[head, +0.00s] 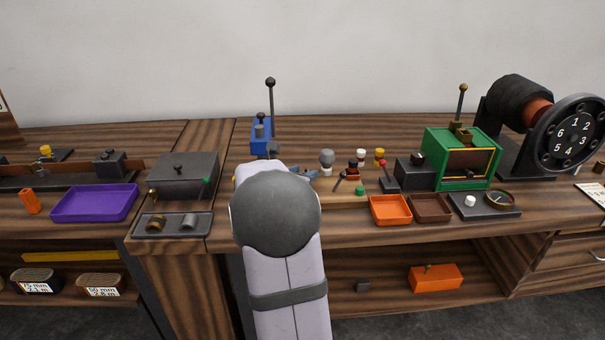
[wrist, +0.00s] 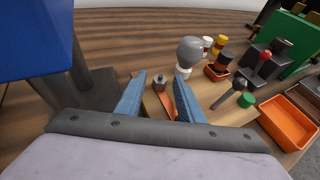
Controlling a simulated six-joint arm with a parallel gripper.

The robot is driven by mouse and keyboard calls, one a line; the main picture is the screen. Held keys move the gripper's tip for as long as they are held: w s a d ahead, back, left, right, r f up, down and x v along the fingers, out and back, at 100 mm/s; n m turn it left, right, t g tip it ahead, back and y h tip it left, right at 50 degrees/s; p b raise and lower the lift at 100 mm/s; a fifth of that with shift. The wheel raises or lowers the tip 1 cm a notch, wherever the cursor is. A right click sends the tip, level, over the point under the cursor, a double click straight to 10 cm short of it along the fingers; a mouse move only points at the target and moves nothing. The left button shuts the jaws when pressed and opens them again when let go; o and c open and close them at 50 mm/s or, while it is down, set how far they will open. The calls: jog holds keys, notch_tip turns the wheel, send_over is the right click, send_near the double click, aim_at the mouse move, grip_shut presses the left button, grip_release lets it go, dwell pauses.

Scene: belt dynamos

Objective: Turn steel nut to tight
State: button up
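The steel nut (wrist: 160,79) is a small grey piece with a darker top, at the end of a copper-orange strip (wrist: 165,100) in the wrist view. My gripper (wrist: 159,88) has two blue fingers standing apart, with the nut showing in the gap near their tips. I cannot tell whether the fingers are level with the nut or short of it; no contact shows. In the head view my gripper (head: 303,172) is mostly behind my arm, and I cannot make out the nut there.
A grey knob on a white base (head: 326,160) stands close by, with white and yellow posts behind it. A blue lever device (head: 261,130) stands at the back left. A black-knobbed lever, a green button (wrist: 246,100) and an orange tray (head: 390,210) are at right.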

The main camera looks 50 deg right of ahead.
jog(key=shift+v, duration=3.7)
